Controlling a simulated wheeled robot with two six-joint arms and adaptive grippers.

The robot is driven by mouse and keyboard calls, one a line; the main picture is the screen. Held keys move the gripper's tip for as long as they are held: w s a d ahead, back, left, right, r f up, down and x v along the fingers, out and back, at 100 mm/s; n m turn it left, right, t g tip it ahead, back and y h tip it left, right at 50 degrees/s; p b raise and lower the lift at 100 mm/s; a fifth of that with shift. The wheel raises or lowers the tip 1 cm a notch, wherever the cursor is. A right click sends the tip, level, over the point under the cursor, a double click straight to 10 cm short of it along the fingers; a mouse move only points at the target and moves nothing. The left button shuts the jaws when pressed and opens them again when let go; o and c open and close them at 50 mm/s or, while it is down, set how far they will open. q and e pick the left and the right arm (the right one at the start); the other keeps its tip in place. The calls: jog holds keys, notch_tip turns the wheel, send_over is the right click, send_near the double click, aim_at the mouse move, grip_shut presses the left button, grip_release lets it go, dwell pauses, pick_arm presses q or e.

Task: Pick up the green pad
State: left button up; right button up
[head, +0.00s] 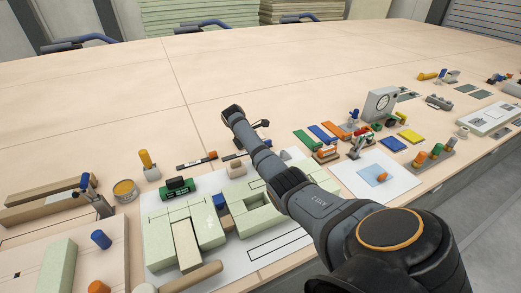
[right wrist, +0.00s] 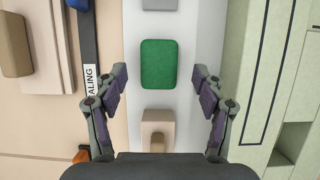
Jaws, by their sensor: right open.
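The green pad (right wrist: 160,58) is a dark green rounded rectangle lying flat on a pale strip in the right wrist view. My right gripper (right wrist: 160,75) is open and empty, with one finger on each side of the pad's lower part in the picture. Neither finger visibly touches the pad, and I cannot tell the height between them. In the head view my right arm reaches in from the lower right and hides the pad and the gripper's fingers. My left gripper is not in view.
A beige block (right wrist: 158,124) and a grey block (right wrist: 160,4) lie in line with the pad. A pale green fixture (right wrist: 250,70) stands to the right, and a dark labelled strip (right wrist: 88,40) lies left. A separate green plate (head: 305,139) lies near coloured plates. The far table is clear.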

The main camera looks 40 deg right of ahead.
jog(key=x, duration=0.2)
jog(key=shift+d+f, duration=0.1)
jog(key=shift+f, duration=0.25)
jog(key=shift+r, duration=0.1)
jog(key=shift+c, duration=0.3)
jog(key=c, duration=1.1)
